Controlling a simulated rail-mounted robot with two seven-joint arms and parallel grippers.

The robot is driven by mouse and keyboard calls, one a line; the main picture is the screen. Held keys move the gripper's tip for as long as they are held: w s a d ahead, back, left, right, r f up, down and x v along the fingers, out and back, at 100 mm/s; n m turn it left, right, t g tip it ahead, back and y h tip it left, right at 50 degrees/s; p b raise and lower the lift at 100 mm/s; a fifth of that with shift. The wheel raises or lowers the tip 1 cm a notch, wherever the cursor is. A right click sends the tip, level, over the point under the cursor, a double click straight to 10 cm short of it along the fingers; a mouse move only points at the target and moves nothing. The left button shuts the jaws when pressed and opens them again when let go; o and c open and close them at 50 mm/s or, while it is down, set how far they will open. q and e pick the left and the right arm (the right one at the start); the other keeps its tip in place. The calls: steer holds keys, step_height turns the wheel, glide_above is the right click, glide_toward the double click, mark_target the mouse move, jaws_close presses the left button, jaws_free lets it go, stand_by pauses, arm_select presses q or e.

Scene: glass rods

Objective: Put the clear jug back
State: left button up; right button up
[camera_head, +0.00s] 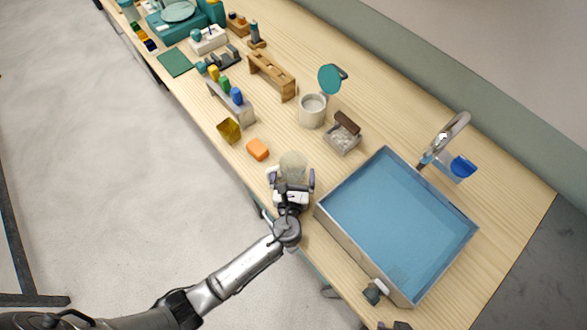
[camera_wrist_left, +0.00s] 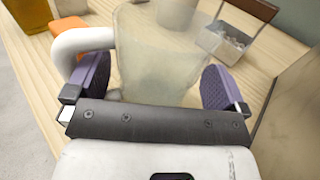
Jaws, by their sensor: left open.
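The clear jug (camera_head: 292,164) stands on the wooden table in front of the blue basin's left corner. It is see-through and pale, and it also shows in the left wrist view (camera_wrist_left: 165,50) with a white handle (camera_wrist_left: 75,48) on its left. My left gripper (camera_head: 291,180) is open, with its purple-padded fingers on either side of the jug's near part. The left finger is close to the handle; I cannot tell whether either finger touches the jug. My right gripper does not show.
A blue basin (camera_head: 336,239) is right of the jug. An orange block (camera_head: 257,149) and an amber cup (camera_head: 229,130) lie to its left. Behind are a cream canister (camera_head: 312,112) with a teal lid raised, and a grey box (camera_head: 343,139). A faucet (camera_head: 452,133) stands behind the basin.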

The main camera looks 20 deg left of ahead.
arm_select(q)
steer(key=p+v, duration=0.1)
steer(key=v, duration=1)
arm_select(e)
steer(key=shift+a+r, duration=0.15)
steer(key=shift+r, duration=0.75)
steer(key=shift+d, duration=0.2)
arm_select(q)
steer(key=s+a+f+n+g+y, duration=0.1)
steer(key=s+a+n+g, duration=0.35)
steer(key=n, duration=0.45)
steer(key=s+a+f+n+g, duration=0.2)
steer(key=s+a+n+g, duration=0.15)
steer(key=a+n, duration=0.4)
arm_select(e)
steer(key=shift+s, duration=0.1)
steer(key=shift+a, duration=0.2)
arm_select(q)
steer(key=s+d+r+n+g+h, duration=0.1)
steer(key=s+r+n+g+h, duration=0.2)
steer(key=s+n, duration=0.7)
steer(key=n+g+h, duration=0.2)
steer(key=n+h, duration=0.1)
steer(key=n, duration=0.1)
steer(key=shift+d+g, duration=0.25)
steer(key=shift+g, duration=0.05)
steer(key=shift+s+r, duration=0.1)
